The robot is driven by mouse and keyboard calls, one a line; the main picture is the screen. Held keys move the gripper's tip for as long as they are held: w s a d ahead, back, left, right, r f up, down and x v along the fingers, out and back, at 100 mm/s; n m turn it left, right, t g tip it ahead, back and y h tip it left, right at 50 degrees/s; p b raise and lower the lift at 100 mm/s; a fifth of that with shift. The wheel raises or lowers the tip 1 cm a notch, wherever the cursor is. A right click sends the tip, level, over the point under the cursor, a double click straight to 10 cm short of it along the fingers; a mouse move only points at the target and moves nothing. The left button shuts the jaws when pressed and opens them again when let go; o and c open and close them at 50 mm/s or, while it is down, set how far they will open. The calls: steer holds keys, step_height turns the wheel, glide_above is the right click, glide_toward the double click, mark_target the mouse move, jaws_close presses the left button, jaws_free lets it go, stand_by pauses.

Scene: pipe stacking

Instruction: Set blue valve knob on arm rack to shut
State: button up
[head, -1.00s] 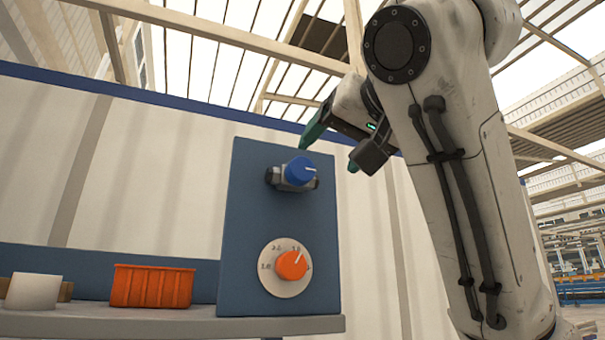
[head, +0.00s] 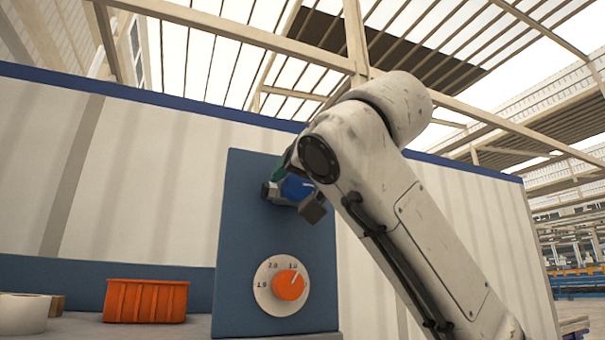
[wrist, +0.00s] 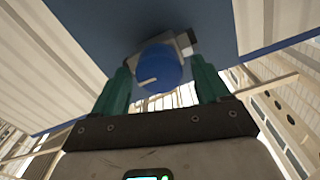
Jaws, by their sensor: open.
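The blue valve knob (head: 296,188) sits on a grey valve body near the top of the blue panel, partly hidden behind my arm in the head view. In the wrist view the round blue knob (wrist: 158,68), with a pale pointer line on its face, lies between the two green fingers of my gripper (wrist: 160,84). The fingers are apart, one on each side of the knob, with gaps visible. The grey valve body (wrist: 180,45) shows behind the knob. In the head view my gripper is at the knob and mostly covered by the arm.
The blue panel (head: 240,250) also carries an orange dial (head: 288,286) on a numbered white disc below the valve. An orange bin (head: 146,301) and a white roll-like object (head: 24,313) stand on the grey shelf to the left. A pale wall stands behind.

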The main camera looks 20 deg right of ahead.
steer(key=c, duration=1)
steer(key=shift+c, duration=0.2)
steer(key=shift+f+m, duration=0.1)
steer(key=shift+m, duration=0.2)
steer(key=m+b, duration=0.1)
steer(key=m, duration=0.2)
steer(key=shift+w+b, duration=0.1)
steer(key=shift+b, duration=0.3)
steer(key=m, duration=1)
steer(key=shift+m+p, duration=0.3)
steer(key=shift+d+f+m+p, duration=0.15)
steer(key=shift+m+p, duration=0.4)
steer(key=shift+m, duration=1.25)
